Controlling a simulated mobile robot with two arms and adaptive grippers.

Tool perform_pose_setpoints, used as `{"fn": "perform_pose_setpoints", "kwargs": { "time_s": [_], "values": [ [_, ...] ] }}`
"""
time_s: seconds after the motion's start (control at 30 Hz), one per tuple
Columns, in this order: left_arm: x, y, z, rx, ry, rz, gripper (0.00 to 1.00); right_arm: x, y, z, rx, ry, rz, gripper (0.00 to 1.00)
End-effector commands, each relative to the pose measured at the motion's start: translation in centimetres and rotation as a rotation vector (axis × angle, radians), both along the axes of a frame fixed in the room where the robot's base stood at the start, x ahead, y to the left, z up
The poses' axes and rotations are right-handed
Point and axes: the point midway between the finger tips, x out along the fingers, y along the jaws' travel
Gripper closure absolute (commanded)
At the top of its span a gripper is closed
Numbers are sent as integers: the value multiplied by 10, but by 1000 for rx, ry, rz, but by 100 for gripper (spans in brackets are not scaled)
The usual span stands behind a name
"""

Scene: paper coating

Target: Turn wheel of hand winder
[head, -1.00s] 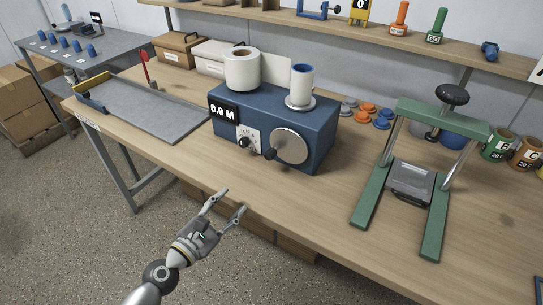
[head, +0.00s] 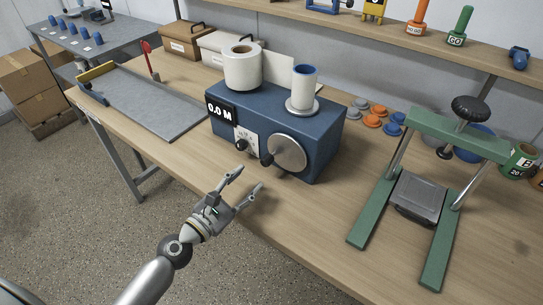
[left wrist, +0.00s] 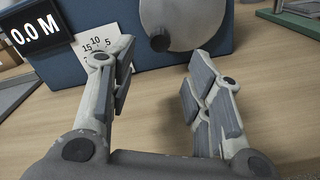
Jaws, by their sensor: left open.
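The hand winder is a blue box (head: 315,150) on the wooden bench, with a white roll (head: 243,68) and a blue-and-white core (head: 304,84) on top. Its round grey wheel (head: 289,153) is on the front face, with a dark knob (head: 267,160) at the wheel's left edge. My left gripper (head: 249,180) is open and empty, in front of and below the wheel, apart from it. In the left wrist view the wheel (left wrist: 190,18) and its knob (left wrist: 160,42) show beyond the spread fingers (left wrist: 155,85). My right gripper is not in view.
A display reading 0.0 M (head: 220,112) and a dial (head: 245,141) are on the winder's front. A green press frame (head: 440,185) stands to the right. A grey tray (head: 150,105) lies to the left. Bare bench (head: 315,215) lies in front.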

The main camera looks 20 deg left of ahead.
Motion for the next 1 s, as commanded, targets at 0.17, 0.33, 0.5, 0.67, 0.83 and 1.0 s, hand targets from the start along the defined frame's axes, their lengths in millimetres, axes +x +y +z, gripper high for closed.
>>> {"fn": "perform_pose_setpoints", "kwargs": {
  "time_s": [0.17, 0.33, 0.5, 0.67, 0.83, 1.0],
  "values": [
    [24, -9, 4, 0, -2, 0, 54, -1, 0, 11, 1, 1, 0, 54],
    [52, -19, 3, 0, -2, 0, 54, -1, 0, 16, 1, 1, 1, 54],
    [75, -27, 1, 1, 0, 0, 54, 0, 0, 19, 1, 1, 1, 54],
    [89, -33, 0, 1, -1, -1, 54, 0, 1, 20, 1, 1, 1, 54],
    [94, -35, 0, 1, 0, -1, 54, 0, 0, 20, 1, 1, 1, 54],
    [94, -35, 0, 1, 0, -1, 54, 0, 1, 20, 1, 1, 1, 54]
  ]
}}
